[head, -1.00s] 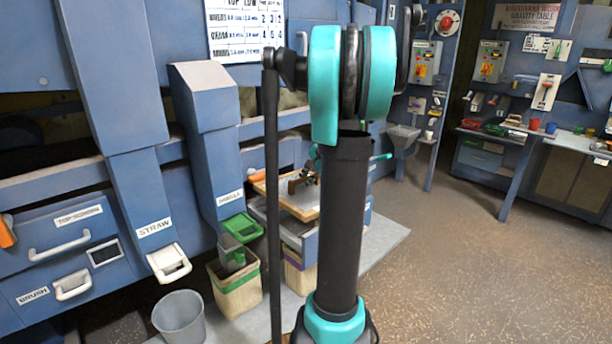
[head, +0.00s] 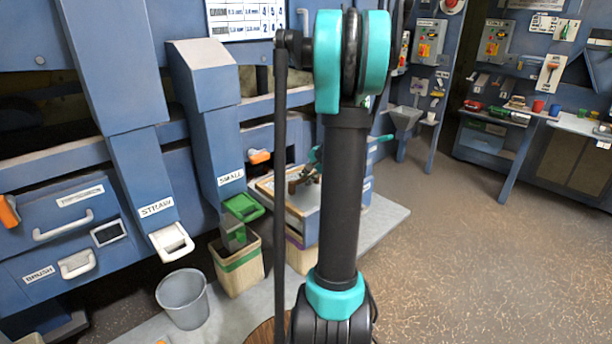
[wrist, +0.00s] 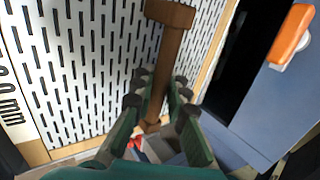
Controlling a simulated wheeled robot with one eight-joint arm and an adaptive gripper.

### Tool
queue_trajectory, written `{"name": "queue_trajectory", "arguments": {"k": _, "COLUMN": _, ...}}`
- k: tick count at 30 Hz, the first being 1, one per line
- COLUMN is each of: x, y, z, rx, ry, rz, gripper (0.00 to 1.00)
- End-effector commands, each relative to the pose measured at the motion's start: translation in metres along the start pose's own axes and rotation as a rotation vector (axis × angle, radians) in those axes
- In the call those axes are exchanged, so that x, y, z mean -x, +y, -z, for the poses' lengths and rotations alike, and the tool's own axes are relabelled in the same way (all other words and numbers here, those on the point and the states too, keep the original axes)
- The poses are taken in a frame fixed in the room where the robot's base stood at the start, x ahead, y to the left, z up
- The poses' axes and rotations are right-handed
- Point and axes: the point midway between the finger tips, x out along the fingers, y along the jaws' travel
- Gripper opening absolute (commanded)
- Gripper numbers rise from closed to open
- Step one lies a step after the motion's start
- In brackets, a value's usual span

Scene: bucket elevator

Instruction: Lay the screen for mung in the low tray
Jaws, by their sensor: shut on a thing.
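A flat slotted screen (wrist: 85,62) with a pale wooden frame fills the left of the wrist view. Its edge label is cut off and ends in "0 mm". A brown handle (wrist: 171,16) stands on it, between the fingers of my gripper (wrist: 160,98), which is shut on it. In the head view my gripper (head: 314,165) is partly behind my arm. The screen's wooden edge (head: 268,188) shows there at the blue machine's low front, above the bins. Whether the screen rests on the tray or hangs just above it I cannot tell. The low tray is mostly hidden.
An orange handle (wrist: 291,35) is on the blue panel beside the screen. Left are the STRAW spout (head: 172,242), a grey bucket (head: 183,298) and a bin (head: 238,265) under the green SMALL spout (head: 243,207). The brown floor (head: 480,260) at right is clear.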

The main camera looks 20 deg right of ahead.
Motion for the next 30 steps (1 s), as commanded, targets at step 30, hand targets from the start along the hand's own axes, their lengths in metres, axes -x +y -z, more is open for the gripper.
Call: {"name": "queue_trajectory", "arguments": {"k": 30, "x": -0.0034, "y": 0.0033, "z": 0.0000, "rx": 0.000, "ry": 0.000, "rz": 0.000, "gripper": 0.38}}
